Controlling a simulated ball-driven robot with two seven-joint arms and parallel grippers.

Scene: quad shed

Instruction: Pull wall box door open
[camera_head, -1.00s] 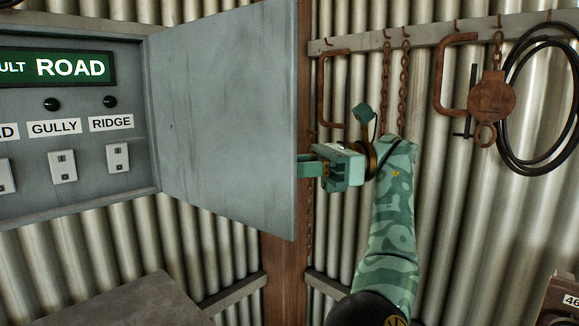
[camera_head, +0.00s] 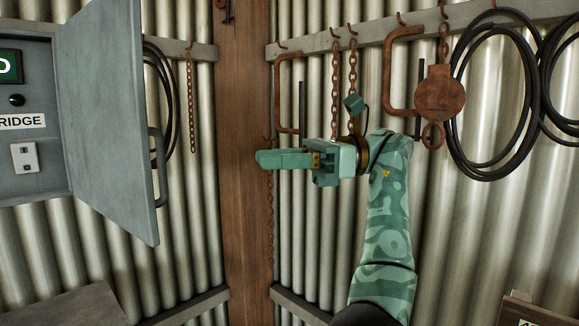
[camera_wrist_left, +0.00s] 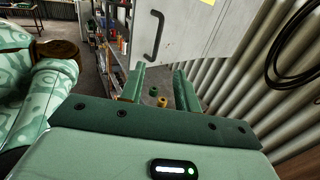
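The grey wall box (camera_head: 35,165) is at the left of the head view. Its door (camera_head: 105,115) stands wide open, swung out from the box. The bar handle (camera_head: 157,165) is on the door's right-hand face near its free edge. My left gripper (camera_head: 262,160) is to the right of the handle, apart from it, with its fingers pointing left. In the left wrist view the door (camera_wrist_left: 190,35) and its dark handle (camera_wrist_left: 154,37) are ahead of my left gripper (camera_wrist_left: 160,80), whose two fingers are spread with nothing between them. My right gripper is not in view.
A brown wooden post (camera_head: 245,200) stands in the corner behind the gripper. Chains, a rusty clamp (camera_head: 400,70), a hoist block (camera_head: 437,95) and black cable coils (camera_head: 490,110) hang from a wall rail. A shelf (camera_wrist_left: 115,45) and floor show in the wrist view.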

